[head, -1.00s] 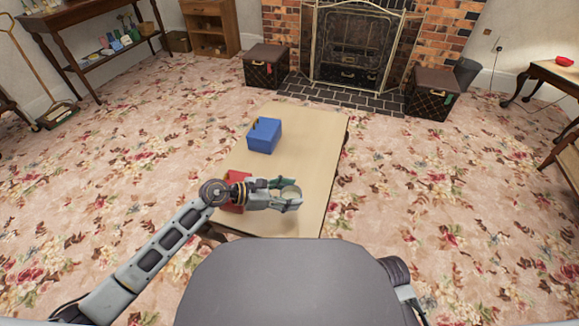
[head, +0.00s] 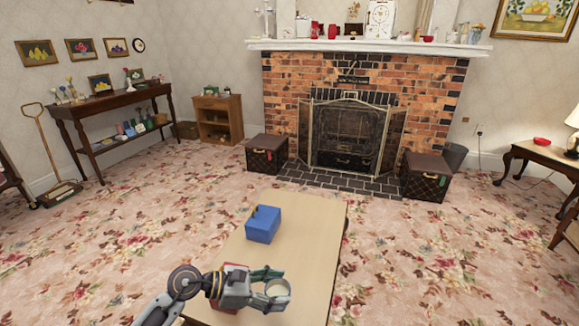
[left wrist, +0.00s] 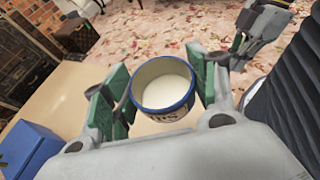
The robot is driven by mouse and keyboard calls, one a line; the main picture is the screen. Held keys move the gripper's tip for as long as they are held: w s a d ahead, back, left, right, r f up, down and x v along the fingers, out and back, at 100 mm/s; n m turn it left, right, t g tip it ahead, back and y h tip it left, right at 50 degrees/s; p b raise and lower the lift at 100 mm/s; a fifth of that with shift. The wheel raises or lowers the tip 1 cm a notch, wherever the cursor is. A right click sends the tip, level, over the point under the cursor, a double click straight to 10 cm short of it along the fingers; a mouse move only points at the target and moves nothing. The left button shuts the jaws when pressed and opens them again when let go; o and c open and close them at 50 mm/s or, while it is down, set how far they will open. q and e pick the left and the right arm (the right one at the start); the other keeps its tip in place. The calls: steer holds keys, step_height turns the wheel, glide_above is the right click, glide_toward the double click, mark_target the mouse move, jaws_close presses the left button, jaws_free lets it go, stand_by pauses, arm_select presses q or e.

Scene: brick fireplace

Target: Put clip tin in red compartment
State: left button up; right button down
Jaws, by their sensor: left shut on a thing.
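My left gripper (head: 277,289) is shut on the clip tin (head: 278,288), a small round tin, and holds it over the near part of the table. In the left wrist view the tin (left wrist: 163,90) sits between the green finger pads, with a blue rim, a pale inside and partly seen lettering. A red box (head: 222,306), likely the red compartment, is on the table behind my left gripper and arm, mostly hidden; its inside cannot be seen. My right gripper (left wrist: 257,42) seems to show at the upper right of the left wrist view; its opening is unclear.
A blue box (head: 263,226) stands on the pale wooden table (head: 310,225), farther back than the red box. The table's right side is clear. Two dark trunks (head: 267,153) (head: 424,177) flank the fireplace, well beyond the table.

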arm_select(q)
steer(key=w+a+r+n+t+y, duration=0.1)
steer(key=w+a+r+n+t, duration=0.1)
steer(key=a+r, duration=0.8)
step_height(320, 180, up, 2)
steer(key=shift+w+a+t, duration=0.4)
steer(key=shift+w, duration=0.05)
steer(key=a+r+n, duration=0.1)
steer(key=a, duration=0.1)
steer(key=a+t+y, duration=0.1)
steer(key=a, duration=0.1)
steer(key=a+r+n+t, duration=0.1)
steer(key=a, duration=0.2)
steer(key=shift+w+a+r+n, duration=0.1)
steer(key=shift+w+r+n, duration=0.1)
steer(key=shift+r+n, duration=0.1)
steer(key=shift+s+a+f, duration=0.1)
steer(key=shift+s+f, duration=0.05)
steer(key=shift+f, duration=0.35)
steer(key=shift+s+a+f, duration=0.1)
steer(key=shift+s+f, duration=0.05)
steer(key=shift+f, duration=0.3)
steer(key=shift+s+d, duration=0.1)
